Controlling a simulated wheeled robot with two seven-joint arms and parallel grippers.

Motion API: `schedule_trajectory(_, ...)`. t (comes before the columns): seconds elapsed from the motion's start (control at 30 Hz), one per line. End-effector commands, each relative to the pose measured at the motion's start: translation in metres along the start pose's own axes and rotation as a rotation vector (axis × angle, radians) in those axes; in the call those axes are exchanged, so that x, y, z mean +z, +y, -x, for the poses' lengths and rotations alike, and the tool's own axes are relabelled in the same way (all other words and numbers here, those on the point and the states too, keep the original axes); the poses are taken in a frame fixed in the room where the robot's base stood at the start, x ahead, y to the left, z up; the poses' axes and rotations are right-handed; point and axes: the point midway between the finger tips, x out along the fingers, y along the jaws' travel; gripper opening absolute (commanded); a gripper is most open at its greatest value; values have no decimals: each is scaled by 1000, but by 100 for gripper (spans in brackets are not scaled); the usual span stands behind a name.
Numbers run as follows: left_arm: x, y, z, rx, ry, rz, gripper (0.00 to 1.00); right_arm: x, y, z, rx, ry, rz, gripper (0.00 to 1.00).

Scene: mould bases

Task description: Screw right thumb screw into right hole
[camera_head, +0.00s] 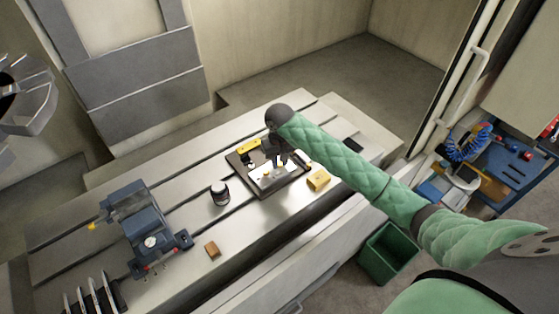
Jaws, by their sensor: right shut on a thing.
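The mould base (243,172) is a dark-framed plate with a bright inner face, lying on the slotted machine table. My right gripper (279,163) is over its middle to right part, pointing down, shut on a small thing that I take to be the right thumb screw. The fingers and the small size hide most of the screw. I cannot tell whether it touches the right hole, which is also hidden. A small dark knob (248,159) stands at the left part of the mould base. My left gripper is not in view.
A yellow block (318,180) sits just right of the mould base. A blue-grey vise (145,222) is further left. A green bin (388,253) stands below the table's right side.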

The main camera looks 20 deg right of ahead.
Motion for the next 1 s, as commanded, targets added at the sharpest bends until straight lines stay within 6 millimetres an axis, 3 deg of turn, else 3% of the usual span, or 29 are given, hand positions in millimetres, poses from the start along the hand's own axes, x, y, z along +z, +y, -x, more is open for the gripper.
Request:
schedule_trajectory(0.13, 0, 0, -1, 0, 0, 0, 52, 3, -1, -4, 1, -8, -91, 0)
schedule_trajectory(0.37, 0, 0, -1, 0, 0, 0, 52, 3, -1, -4, 1, -8, -101, 0)
schedule_trajectory(0.4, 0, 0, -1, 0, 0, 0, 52, 3, -1, -4, 1, -8, -101, 26)
schedule_trajectory(0.5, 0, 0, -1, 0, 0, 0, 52, 2, -1, -4, 1, -7, -101, 46)
schedule_trajectory(0.83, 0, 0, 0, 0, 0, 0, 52, 1, 0, 0, 1, -2, -101, 46)
schedule_trajectory(1.0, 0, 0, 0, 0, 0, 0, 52, 0, 0, 13, 0, 1, -102, 46)
